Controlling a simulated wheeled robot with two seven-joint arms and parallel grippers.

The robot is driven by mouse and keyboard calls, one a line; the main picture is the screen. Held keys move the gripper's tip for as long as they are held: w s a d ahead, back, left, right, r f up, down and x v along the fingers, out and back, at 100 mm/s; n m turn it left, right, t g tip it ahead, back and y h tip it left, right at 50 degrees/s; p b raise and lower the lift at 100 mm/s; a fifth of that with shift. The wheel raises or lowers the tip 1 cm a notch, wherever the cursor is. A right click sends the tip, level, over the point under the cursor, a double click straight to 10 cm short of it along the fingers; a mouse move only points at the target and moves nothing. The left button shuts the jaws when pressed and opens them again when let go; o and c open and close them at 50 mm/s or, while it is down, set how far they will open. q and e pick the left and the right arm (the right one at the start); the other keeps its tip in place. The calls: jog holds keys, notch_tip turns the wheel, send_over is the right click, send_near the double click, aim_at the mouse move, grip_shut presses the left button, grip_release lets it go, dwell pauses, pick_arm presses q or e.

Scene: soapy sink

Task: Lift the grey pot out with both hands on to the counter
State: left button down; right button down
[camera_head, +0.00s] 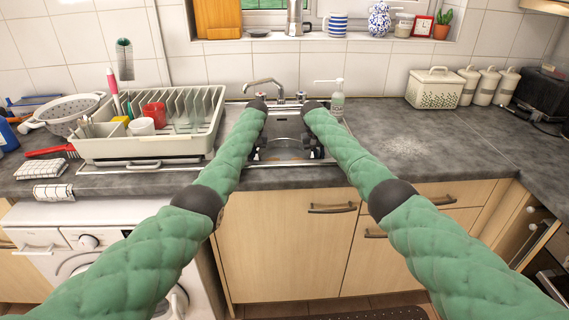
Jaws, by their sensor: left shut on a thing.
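The sink (288,113) is a steel basin set in the counter, below the tap. The grey pot (285,149) shows only in part, low in the sink between my two hands; its outline is hard to make out. My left gripper (259,143) reaches down into the sink at the pot's left side and is shut on it. My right gripper (313,147) is at the pot's right side; its fingers are dark and small, and I cannot tell whether they are shut. My forearms hide both sides of the sink.
A dish rack (150,145) with plates and cups stands left of the sink.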

pick_arm(q)
jog(key=shift+r, duration=0.2)
pick_arm(e)
jog(key=shift+r, duration=0.15)
pick_arm(q)
jog(key=shift+w, duration=0.1)
pick_arm(e)
jog(key=shift+w, duration=0.1)
pick_arm(q)
jog(key=shift+r+p, duration=0.1)
jog(key=shift+p, duration=0.2)
pick_arm(e)
jog(key=shift+a+r, duration=0.1)
jog(key=shift+r, duration=0.05)
